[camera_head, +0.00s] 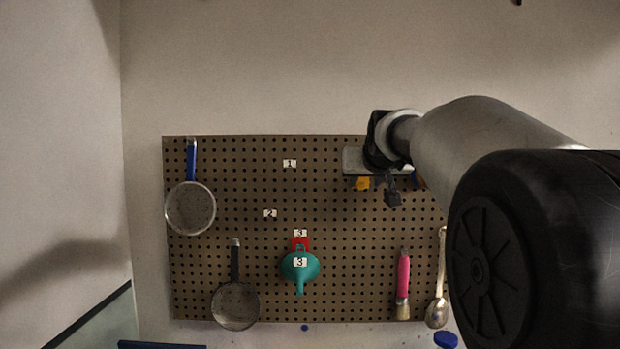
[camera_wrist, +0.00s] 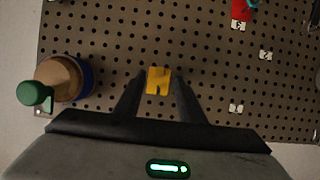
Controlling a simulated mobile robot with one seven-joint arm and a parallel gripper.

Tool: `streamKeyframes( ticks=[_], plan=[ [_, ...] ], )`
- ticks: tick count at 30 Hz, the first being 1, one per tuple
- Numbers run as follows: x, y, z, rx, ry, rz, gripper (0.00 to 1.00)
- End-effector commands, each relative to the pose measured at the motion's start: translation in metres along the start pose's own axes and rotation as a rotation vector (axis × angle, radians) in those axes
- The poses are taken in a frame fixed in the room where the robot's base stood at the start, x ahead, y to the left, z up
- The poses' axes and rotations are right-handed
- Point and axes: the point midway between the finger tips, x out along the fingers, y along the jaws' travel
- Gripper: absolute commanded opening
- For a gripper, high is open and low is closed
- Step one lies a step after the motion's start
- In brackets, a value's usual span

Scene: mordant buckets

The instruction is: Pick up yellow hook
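The yellow hook (camera_wrist: 158,80) is a small flat piece with a notch at its lower edge, seen against the pegboard in the wrist view. In the head view a bit of yellow (camera_head: 362,184) shows beside my gripper (camera_head: 390,190), partly covered by it. In the wrist view my gripper (camera_wrist: 158,84) is open, with one dark finger on each side of the hook. A narrow gap shows between the hook and each finger. I cannot tell how far the fingertips are from the board in depth.

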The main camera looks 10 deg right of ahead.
Motion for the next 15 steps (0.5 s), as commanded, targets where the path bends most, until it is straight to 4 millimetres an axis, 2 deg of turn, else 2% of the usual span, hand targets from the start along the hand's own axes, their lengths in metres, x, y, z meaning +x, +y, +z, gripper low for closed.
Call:
streamKeyframes(
  ticks=[3,6,14,15],
  plan=[
    [0.019,0.0,-0.003,0.0,-0.004,0.0,0.36],
    [0.028,0.0,-0.003,0.0,-0.003,0.0,0.36],
    [0.03,0.0,-0.003,0.0,0.0,0.0,0.36],
    [0.03,0.0,-0.003,0.0,0.0,0.0,0.31]
  ],
)
